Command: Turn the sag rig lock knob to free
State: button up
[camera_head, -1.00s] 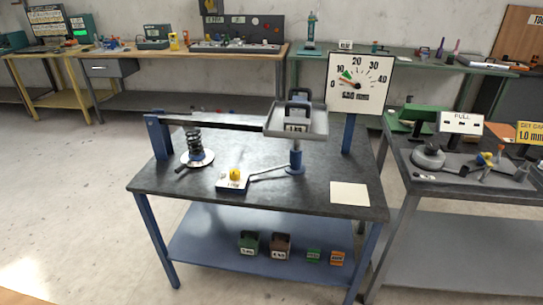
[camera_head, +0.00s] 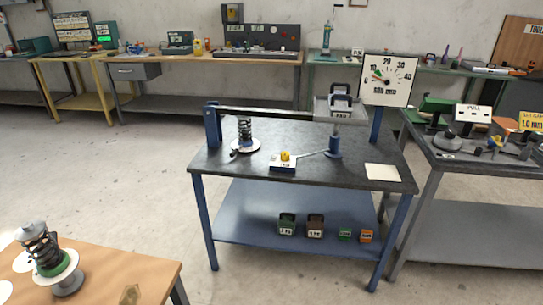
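The sag rig stands on a dark-topped table (camera_head: 235,167) with blue legs. A coil spring (camera_head: 244,131) stands on a white disc (camera_head: 246,147) under the long beam (camera_head: 270,114). A tray (camera_head: 330,108) with dark weights is at the beam's right end. A dial board (camera_head: 388,80) stands behind. My gripper is not in view.
A wooden table (camera_head: 110,277) at the lower left holds another spring unit (camera_head: 48,256). A bench (camera_head: 475,168) with tools stands close to the rig table's right. Several weights lie on the lower shelf (camera_head: 250,210). The floor (camera_head: 110,180) left of the rig is clear.

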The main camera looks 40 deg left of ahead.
aim_at(284, 156)
jog(key=u, duration=1.4)
